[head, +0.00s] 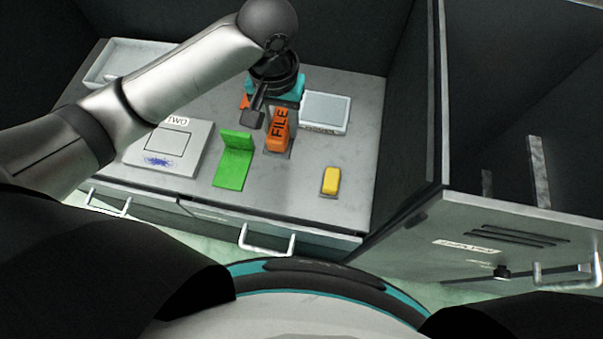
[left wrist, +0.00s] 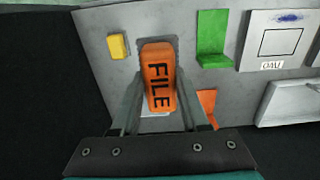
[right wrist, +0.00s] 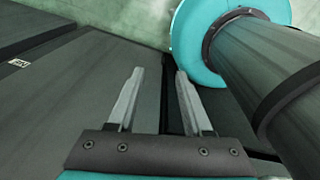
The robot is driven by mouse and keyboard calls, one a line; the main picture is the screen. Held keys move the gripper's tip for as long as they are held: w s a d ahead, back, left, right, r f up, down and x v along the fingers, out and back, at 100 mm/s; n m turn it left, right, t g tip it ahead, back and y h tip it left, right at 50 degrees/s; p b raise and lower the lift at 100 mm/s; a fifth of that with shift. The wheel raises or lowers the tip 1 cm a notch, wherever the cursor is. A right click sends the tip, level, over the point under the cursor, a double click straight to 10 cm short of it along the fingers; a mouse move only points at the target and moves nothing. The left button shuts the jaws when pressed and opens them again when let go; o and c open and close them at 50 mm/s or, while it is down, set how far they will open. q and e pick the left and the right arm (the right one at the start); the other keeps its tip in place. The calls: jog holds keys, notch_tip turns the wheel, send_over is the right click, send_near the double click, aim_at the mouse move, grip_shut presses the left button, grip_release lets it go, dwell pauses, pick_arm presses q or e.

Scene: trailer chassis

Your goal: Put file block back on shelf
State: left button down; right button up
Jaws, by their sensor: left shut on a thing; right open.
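The orange file block (head: 278,133), marked FILE, is upright over the grey worktop in the head view. My left gripper (head: 270,118) is shut on it from behind. In the left wrist view the file block (left wrist: 159,77) sits between the two fingers of the left gripper (left wrist: 158,105). Whether its base touches the worktop I cannot tell. My right gripper (right wrist: 155,85) is open and empty in the right wrist view, near a dark panelled surface. No shelf is clearly identifiable.
A green L-shaped bracket (head: 234,160) stands left of the block. A yellow block (head: 331,180) lies to the right. A plate marked TWO (head: 168,146), a white-framed panel (head: 326,111) and a white tray (head: 118,62) are on the worktop (head: 290,205). A dark open cabinet (head: 500,212) stands right.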

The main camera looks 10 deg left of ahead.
pick_arm(q)
notch_tip(320, 180, down, 15)
jog(key=b, duration=0.3)
jog(key=shift+a, duration=0.1)
jog(key=shift+f+b, duration=0.65)
jog(key=shift+f, duration=1.75)
pick_arm(e)
jog(key=shift+a+f, duration=0.25)
jog(key=shift+f, duration=0.5)
jog(key=shift+a+f, duration=0.2)
jog(key=shift+f, duration=0.55)
jog(key=shift+a+f, duration=0.25)
jog(key=shift+f, duration=0.5)
pick_arm(q)
jog(key=shift+f, duration=0.15)
jog(key=shift+c, duration=2)
grip_release()
notch_tip(320, 180, up, 12)
jog(key=p, duration=0.3)
jog(key=shift+r, duration=0.2)
pick_arm(e)
notch_tip(320, 180, up, 3)
jog(key=shift+f, duration=0.1)
